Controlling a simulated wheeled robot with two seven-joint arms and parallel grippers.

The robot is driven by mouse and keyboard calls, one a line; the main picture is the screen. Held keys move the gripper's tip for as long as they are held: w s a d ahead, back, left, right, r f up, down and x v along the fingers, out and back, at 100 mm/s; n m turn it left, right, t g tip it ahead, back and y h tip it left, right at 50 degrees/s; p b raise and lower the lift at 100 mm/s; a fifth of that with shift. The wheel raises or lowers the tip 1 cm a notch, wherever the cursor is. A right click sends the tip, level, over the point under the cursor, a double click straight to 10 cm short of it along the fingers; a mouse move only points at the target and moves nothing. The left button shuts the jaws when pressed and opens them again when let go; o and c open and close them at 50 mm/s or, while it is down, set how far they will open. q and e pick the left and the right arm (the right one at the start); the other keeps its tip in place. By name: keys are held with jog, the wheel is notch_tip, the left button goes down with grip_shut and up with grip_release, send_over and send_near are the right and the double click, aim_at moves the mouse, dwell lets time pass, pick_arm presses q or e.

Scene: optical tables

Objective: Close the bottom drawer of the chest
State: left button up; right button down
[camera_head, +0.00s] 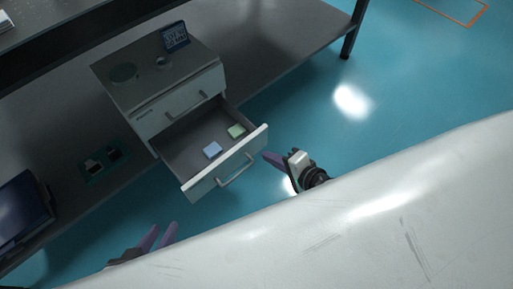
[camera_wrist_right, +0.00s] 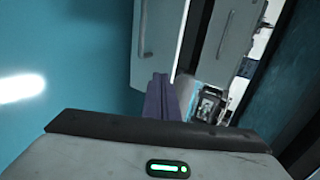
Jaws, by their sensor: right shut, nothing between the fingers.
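The chest (camera_head: 140,90) is a grey box with a top drawer (camera_head: 180,103) that is shut. Its bottom drawer (camera_head: 226,170) is pulled well out, with a bar handle (camera_head: 237,171) on its front. My right gripper (camera_head: 268,157) is at the right end of that drawer front; its fingers are shut and empty, and I cannot tell if they touch it. In the right wrist view the shut purple fingers (camera_wrist_right: 160,98) point at the lower end of a panel with a handle (camera_wrist_right: 145,40). My left gripper (camera_head: 160,236) is low at the left, with its two purple fingers apart.
A small display (camera_head: 175,36) stands on the chest. A dark monitor (camera_head: 22,212) is at the left. A white surface (camera_head: 400,200) fills the lower right. Blue floor (camera_head: 400,90) is clear at the right.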

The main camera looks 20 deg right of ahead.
aim_at(249, 142)
jog(key=shift+w+a+f+b, duration=0.15)
jog(key=shift+w+a+f, duration=0.15)
jog(key=shift+w, duration=0.7)
jog(key=shift+w+a+f+b, duration=0.2)
jog(key=shift+w+a, duration=0.25)
jog(key=shift+w, duration=0.55)
jog(key=shift+w+a+f+b, duration=0.2)
jog(key=shift+w+a, duration=0.15)
jog(key=shift+w, duration=0.65)
pick_arm(q)
jog(key=shift+w+d+f+g, duration=0.15)
jog(key=shift+d+f+g, duration=0.15)
jog(key=shift+d+f, duration=0.15)
